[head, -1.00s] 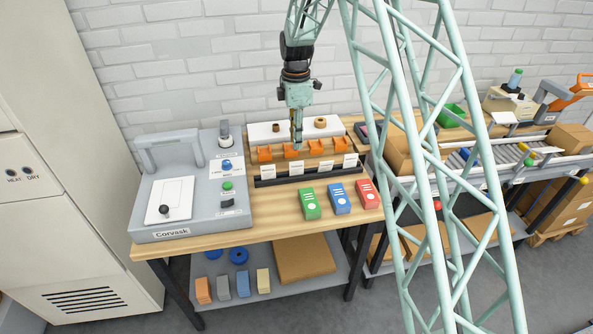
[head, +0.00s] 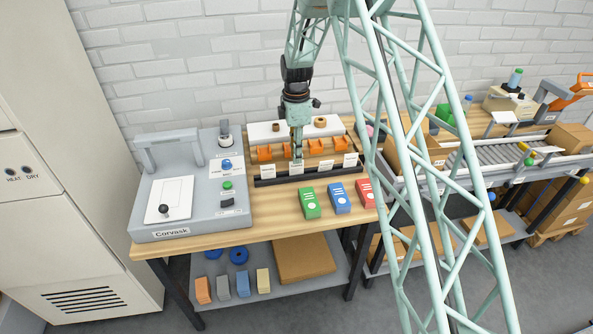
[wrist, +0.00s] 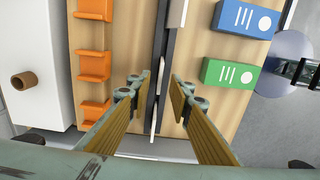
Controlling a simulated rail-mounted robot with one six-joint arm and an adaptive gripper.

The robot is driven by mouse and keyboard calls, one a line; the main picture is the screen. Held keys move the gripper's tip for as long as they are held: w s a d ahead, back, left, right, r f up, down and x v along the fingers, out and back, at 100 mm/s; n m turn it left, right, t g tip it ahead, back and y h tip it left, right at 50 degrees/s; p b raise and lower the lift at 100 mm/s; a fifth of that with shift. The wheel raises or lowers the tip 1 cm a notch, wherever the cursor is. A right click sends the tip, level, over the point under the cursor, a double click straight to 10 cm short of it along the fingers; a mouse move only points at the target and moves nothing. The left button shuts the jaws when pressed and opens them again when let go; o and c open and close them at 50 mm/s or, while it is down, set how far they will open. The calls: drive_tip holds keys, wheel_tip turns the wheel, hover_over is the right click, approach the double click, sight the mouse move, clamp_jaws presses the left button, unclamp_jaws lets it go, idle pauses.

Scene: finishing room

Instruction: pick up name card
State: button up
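Several small white name cards stand upright in a long black rail (head: 308,177) on the wooden bench. The second card from the left (head: 297,169) is just below my gripper (head: 297,155) in the head view. In the wrist view my gripper (wrist: 160,84) is open, its two fingers apart on either side of the rail and of a card seen edge-on (wrist: 161,76). Nothing is visibly held. Whether a finger touches the card cannot be told. Another card edge (wrist: 153,124) shows closer to my gripper's base in the wrist view.
Orange holders (head: 265,153) stand in a row behind the rail. Green (head: 310,203), blue (head: 340,198) and red (head: 366,193) boxes stand in front of it. A grey machine (head: 190,222) is at the left. Bare wood lies along the bench front.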

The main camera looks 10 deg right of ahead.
sight(297, 167)
drive_tip(key=shift+f, duration=0.75)
drive_tip(key=shift+f, duration=0.1)
drive_tip(key=shift+f, duration=2.5)
drive_tip(key=shift+c, duration=0.5)
clamp_jaws()
